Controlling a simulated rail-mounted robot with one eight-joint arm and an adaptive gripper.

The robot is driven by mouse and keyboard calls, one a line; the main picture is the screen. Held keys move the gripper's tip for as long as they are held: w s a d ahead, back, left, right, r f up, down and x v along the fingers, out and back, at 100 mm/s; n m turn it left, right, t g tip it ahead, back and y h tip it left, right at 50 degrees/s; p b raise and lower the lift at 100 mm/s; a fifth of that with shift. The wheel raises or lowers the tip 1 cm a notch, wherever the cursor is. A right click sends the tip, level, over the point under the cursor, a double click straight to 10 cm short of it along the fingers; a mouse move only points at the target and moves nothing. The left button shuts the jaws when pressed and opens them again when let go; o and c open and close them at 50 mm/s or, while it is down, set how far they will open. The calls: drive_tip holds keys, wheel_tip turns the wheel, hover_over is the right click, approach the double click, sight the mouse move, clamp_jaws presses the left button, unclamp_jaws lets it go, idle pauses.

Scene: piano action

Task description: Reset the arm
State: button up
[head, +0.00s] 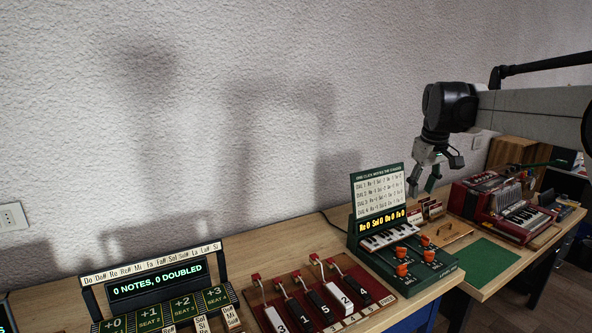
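My gripper (423,186) hangs from my arm at the upper right, fingers pointing down. Its two fingertips are apart with a gap between them, and nothing shows in its grasp. It appears above the workbench, in front of the wall, just right of a dark green box (448,262) with a white chart, a lit display, small piano keys and orange-knobbed levers. How far it is from the box cannot be told.
A red accordion (502,205) stands at the right, near a green mat (480,262). A red board (362,315) with numbered keys lies in front. A console (158,290) reads "0 NOTES, 0 DOUBLED". Wooden boxes (512,152) stand behind the accordion.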

drive_tip(key=s+a+r+m+t, duration=0.1)
drive_tip(key=s+a, duration=0.4)
drive_tip(key=s, duration=0.5)
drive_tip(key=s+a+f+m+t, duration=0.1)
drive_tip(key=s+f, duration=0.3)
drive_tip(key=s, duration=0.4)
drive_tip(key=s+a+f+m+t, duration=0.1)
drive_tip(key=s+a+f, duration=0.3)
drive_tip(key=s, duration=0.5)
drive_tip(key=s+a+f+t, duration=0.1)
drive_tip(key=s+a+f, duration=0.2)
drive_tip(key=s, duration=0.6)
drive_tip(key=shift+s+f+m, duration=0.2)
drive_tip(key=shift+f+m, duration=0.2)
drive_tip(key=shift+f, duration=0.25)
drive_tip(key=shift+a+t, duration=0.1)
drive_tip(key=shift+t, duration=0.2)
